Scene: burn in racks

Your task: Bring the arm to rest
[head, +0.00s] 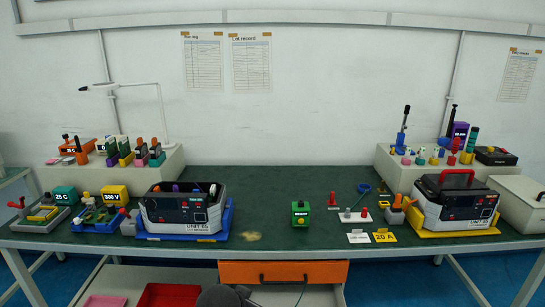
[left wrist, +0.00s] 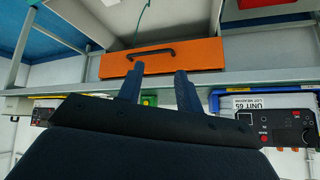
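My left gripper (left wrist: 160,72) shows in the left wrist view. Its two dark fingers stand apart with nothing between them, in front of the orange drawer (left wrist: 163,58) under the workbench. That view is upside down. In the head view, a dark part of my arm (head: 220,296) shows at the bottom edge, below the orange drawer (head: 283,272) and clear of the green benchtop (head: 290,235). My right gripper is in neither view.
Two burn-in units stand on a blue tray (head: 228,222) at left and a yellow tray (head: 428,234) at right. A green block (head: 300,213) stands between them. A red bin (head: 168,295) sits below the bench. The benchtop's middle is mostly free.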

